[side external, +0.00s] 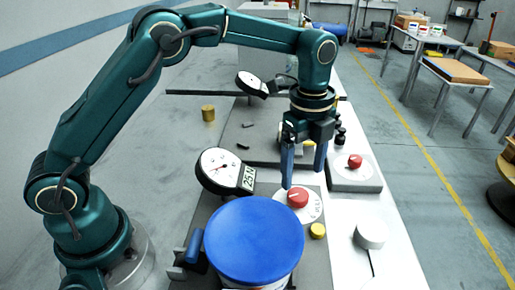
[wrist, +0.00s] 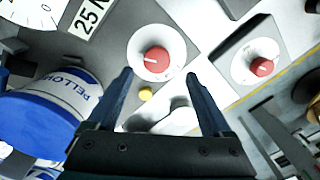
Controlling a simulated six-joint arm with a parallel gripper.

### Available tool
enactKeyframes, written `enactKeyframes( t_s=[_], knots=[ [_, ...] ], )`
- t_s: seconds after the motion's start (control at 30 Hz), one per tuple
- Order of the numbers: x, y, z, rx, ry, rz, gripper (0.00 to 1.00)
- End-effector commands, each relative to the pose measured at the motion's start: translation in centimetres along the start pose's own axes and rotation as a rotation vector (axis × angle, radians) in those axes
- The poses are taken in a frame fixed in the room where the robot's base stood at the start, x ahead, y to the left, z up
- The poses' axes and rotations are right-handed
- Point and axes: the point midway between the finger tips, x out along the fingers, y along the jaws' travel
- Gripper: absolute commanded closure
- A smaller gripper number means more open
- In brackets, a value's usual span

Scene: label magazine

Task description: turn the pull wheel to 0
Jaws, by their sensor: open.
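A red knob (side external: 297,198) with a white pointer line sits on a round white dial plate in front of the gauge. Lettering on the plate looks like "PULL" but is small. In the wrist view the knob (wrist: 157,57) shows just beyond the fingertips, its line pointing left. My gripper (side external: 303,181) is open and empty, pointing down above and slightly behind the knob. Its two blue fingers (wrist: 159,74) are apart, with the knob between their lines and not touched. Scale marks around the knob are too small to read.
A second red knob (side external: 354,161) stands on a grey block at the right. A dial gauge (side external: 218,168) with a "25 N" plate (wrist: 88,17) stands left of the nearer knob. A blue-lidded tub (side external: 254,240) is in front. A yellow cap (side external: 317,231) lies close by.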

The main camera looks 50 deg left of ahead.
Motion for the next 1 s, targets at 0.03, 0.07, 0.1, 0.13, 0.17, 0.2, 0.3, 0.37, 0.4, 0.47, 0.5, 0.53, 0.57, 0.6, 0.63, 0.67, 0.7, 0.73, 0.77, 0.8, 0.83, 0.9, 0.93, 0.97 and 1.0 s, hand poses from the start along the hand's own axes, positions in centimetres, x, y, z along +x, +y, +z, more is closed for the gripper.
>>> enactKeyframes(
  t_s=[0.03, 0.07, 0.1, 0.13, 0.17, 0.2, 0.3, 0.37, 0.4, 0.47, 0.5, 0.53, 0.57, 0.6, 0.63, 0.67, 0.7, 0.73, 0.77, 0.8, 0.83, 0.9, 0.93, 0.97, 1.0],
  knots=[
    [0.7, 0.2, -0.1, 0.004, -0.002, 0.018, 0.16],
    [0.9, 0.3, -0.2, 0.005, -0.002, 0.023, 0.16],
    [1.3, 0.4, -0.2, 0.006, -0.003, 0.027, 0.16],
    [1.6, 0.4, -0.3, 0.007, -0.003, 0.028, 0.16],
    [1.9, 0.4, -0.3, 0.008, -0.003, 0.029, 0.16],
    [2.3, 0.4, -0.3, 0.007, -0.003, 0.028, 0.16],
    [3.7, 0.5, -0.2, 0.006, -0.004, 0.029, 0.16],
    [4.4, 0.5, -0.2, 0.006, -0.004, 0.028, 0.16],
    [4.8, 0.5, -0.2, 0.005, -0.004, 0.027, 0.16],
    [5.4, 0.5, -0.2, 0.005, -0.004, 0.026, 0.16],
    [5.6, 0.5, -0.2, 0.005, -0.004, 0.025, 0.16],
    [5.7, 0.5, -0.2, 0.005, -0.004, 0.024, 0.16],
    [5.8, 0.5, -0.2, 0.005, -0.004, 0.024, 0.16],
    [5.9, 0.5, -0.2, 0.004, -0.004, 0.023, 0.16],
    [6.0, 0.5, -0.2, 0.004, -0.004, 0.023, 0.16],
    [6.0, 0.5, -0.2, 0.004, -0.004, 0.022, 0.16],
    [6.0, 0.5, -0.2, 0.004, -0.004, 0.022, 0.16],
    [6.0, 0.5, -0.2, 0.004, -0.004, 0.022, 0.16],
    [6.0, 0.5, -0.2, 0.004, -0.004, 0.022, 0.16],
    [6.0, 0.5, -0.2, 0.004, -0.004, 0.022, 0.16],
    [5.9, 0.5, -0.2, 0.004, -0.004, 0.022, 0.20],
    [5.9, 0.5, -0.2, 0.004, -0.004, 0.022, 0.47],
    [5.9, 0.5, -0.2, 0.004, -0.004, 0.022, 0.58],
    [5.9, 0.5, -0.2, 0.004, -0.004, 0.022, 0.70],
    [5.9, 0.5, -0.2, 0.004, -0.004, 0.022, 0.85]
  ],
)
